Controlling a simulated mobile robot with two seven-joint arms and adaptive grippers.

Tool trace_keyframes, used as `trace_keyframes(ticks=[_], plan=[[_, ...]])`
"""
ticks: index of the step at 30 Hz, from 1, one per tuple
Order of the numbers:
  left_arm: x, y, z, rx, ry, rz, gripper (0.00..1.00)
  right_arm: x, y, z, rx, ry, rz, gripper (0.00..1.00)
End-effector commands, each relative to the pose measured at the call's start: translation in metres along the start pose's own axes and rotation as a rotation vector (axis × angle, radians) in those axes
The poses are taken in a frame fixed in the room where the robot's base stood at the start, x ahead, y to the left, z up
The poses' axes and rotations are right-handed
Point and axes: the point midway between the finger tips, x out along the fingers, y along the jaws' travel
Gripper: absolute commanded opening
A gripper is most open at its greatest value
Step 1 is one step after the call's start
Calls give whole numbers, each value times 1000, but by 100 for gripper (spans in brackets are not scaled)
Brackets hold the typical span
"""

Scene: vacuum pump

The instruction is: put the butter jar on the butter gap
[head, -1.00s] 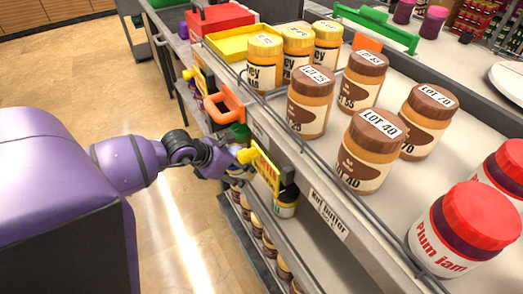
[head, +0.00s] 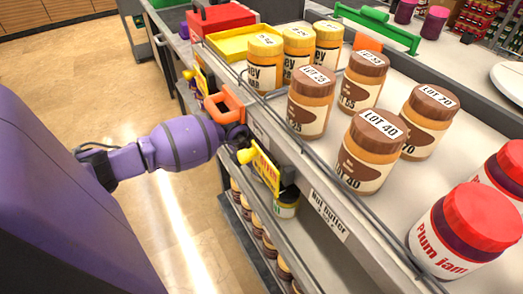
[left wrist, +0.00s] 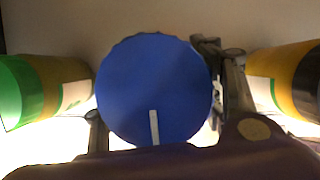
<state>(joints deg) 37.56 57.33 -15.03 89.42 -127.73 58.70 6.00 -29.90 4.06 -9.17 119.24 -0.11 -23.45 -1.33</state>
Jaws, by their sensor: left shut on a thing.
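In the left wrist view, a round blue lid (left wrist: 153,88) lies between the fingers of my left gripper (left wrist: 157,95). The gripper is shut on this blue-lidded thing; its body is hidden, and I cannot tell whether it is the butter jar. In the head view my left gripper (head: 238,138) is at the shelf front, mostly hidden by my arm and the shelf edge. Brown-lidded jars, including LOT 40 (head: 372,152), stand on the top shelf above a "Nut butter" label (head: 328,214). My right gripper is out of view.
A green-lidded jar (left wrist: 45,90) and a dark-lidded jar (left wrist: 285,80) flank the held thing closely. Yellow-lidded jars (head: 265,62) and red-lidded plum jam (head: 465,232) share the top shelf. A yellow sign (head: 266,170) and an orange handle-like part (head: 226,103) stick out in front.

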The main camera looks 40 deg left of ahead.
Motion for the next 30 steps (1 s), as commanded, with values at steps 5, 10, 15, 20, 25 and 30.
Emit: trace_keyframes(ticks=[5,10,15,20,25,30], plan=[[13,0,-4,-1,20,-1,17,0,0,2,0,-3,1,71],[14,0,-5,0,17,0,17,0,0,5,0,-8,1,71],[15,0,-5,0,17,0,17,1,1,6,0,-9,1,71],[16,0,-6,0,19,-1,79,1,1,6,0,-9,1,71],[16,0,-6,0,18,-1,80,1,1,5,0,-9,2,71],[15,0,-6,0,18,-1,80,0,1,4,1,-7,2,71]])
